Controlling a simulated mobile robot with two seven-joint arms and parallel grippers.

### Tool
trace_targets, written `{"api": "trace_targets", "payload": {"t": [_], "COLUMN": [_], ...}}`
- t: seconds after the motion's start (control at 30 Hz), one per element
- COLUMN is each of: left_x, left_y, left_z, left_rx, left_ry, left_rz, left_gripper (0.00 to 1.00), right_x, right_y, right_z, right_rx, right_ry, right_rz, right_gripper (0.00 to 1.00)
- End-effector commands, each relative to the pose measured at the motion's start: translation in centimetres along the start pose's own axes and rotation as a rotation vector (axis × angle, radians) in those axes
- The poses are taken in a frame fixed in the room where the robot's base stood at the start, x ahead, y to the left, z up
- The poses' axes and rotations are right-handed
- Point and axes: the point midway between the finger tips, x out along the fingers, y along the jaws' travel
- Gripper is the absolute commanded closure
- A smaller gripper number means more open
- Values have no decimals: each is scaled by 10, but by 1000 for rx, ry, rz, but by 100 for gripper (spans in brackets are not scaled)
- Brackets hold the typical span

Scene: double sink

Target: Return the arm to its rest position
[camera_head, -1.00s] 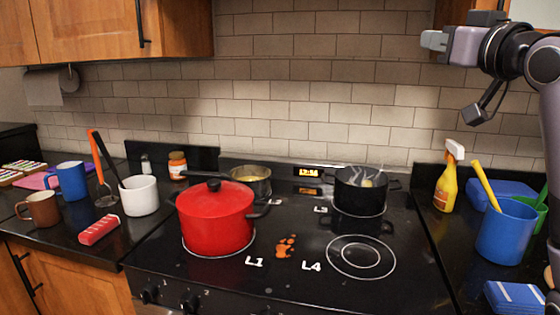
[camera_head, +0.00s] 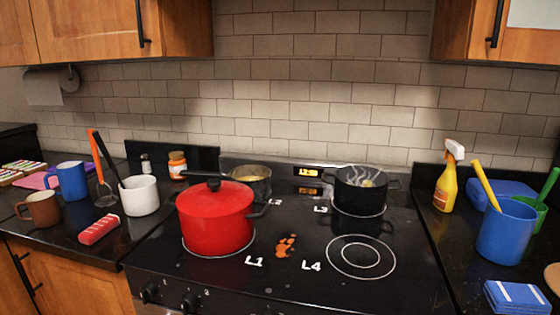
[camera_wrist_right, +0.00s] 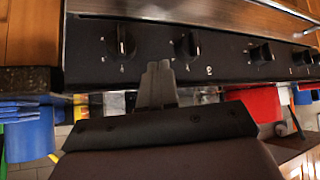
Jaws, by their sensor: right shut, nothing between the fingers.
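My right gripper (camera_wrist_right: 158,85) shows in the right wrist view with its fingers together and nothing between them. It is in front of the stove's front panel with its black knobs (camera_wrist_right: 187,46), and I cannot tell the exact gap to it. The wrist picture looks turned over, with the red pot (camera_wrist_right: 262,103) low in it. Neither arm shows in the head view, and my left gripper is in no current view.
The stove (camera_head: 300,280) carries a red lidded pot (camera_head: 215,215), a pan (camera_head: 251,178) and a steaming black pot (camera_head: 360,192). A spray bottle (camera_head: 447,180) and blue container (camera_head: 505,232) stand right. Mugs (camera_head: 40,210) and a white utensil pot (camera_head: 139,196) stand left.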

Motion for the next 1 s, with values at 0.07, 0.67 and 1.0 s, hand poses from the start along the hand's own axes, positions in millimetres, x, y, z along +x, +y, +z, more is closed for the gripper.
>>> {"api": "trace_targets", "payload": {"t": [0.07, 0.67, 1.0], "left_x": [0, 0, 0], "left_y": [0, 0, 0], "left_z": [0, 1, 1], "left_rx": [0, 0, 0], "left_ry": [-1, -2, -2], "left_rz": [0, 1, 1], "left_gripper": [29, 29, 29], "right_x": [-5, -53, 10], "right_y": [-7, -36, -44], "right_z": [41, 213, 218], "right_rx": [8, 38, 31], "right_ry": [-80, -395, -110], "right_rz": [-1, 18, -4], "right_gripper": [100, 100, 100]}}
